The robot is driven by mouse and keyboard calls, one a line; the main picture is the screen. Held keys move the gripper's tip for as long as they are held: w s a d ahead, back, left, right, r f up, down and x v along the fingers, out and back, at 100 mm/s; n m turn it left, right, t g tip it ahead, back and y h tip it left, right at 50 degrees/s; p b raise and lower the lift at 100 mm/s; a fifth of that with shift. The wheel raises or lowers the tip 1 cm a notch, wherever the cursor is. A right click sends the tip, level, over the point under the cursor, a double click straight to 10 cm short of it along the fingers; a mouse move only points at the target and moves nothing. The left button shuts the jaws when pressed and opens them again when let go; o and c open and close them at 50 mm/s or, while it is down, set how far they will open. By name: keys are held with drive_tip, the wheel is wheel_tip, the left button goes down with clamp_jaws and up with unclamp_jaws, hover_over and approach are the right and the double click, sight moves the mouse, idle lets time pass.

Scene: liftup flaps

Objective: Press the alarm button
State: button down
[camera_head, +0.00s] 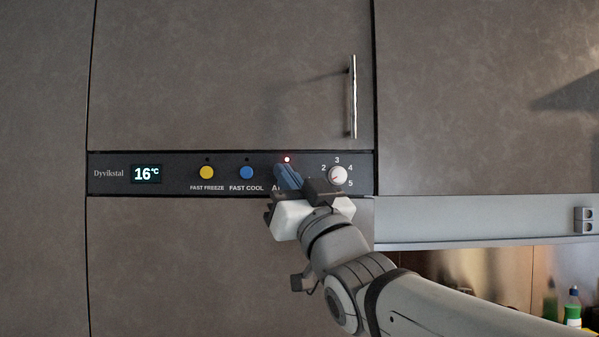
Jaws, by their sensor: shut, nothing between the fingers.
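The alarm button's place is on the dark control panel (180,160), between the blue FAST COOL button and the numbered dial. My gripper (286,172) is in front of it and hides the button and most of its label, of which only an "A" shows. A red light (287,159) glows just above my fingertips. My gripper is shut and empty, with its blue fingers pointing at the panel. I cannot tell whether the fingertips touch the button.
On the panel are a 16°C display (146,174), a yellow FAST FREEZE button (207,173), a blue FAST COOL button (246,173) and a white dial (338,175). A metal door handle (352,97) stands out above. Bottles (573,307) stand at lower right.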

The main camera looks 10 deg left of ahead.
drive_tip(key=w+a+p, duration=0.2)
drive_tip(key=w+p, duration=0.2)
drive_tip(key=w, duration=0.4)
drive_tip(key=shift+w, duration=0.3)
drive_tip(key=shift+w+f, duration=0.1)
drive_tip(key=shift+w, duration=0.05)
idle(1.9)
drive_tip(key=shift+w+a+b, duration=0.1)
drive_tip(key=shift+w+b, duration=0.2)
drive_tip(key=shift+w+a, duration=0.1)
drive_tip(key=shift+w, duration=0.3)
idle(0.6)
drive_tip(key=shift+s+b, duration=0.15)
drive_tip(key=shift+b, duration=0.2)
drive_tip(key=shift+s+d+b, duration=0.2)
drive_tip(key=shift+s+b, duration=0.4)
drive_tip(key=shift+s, duration=0.1)
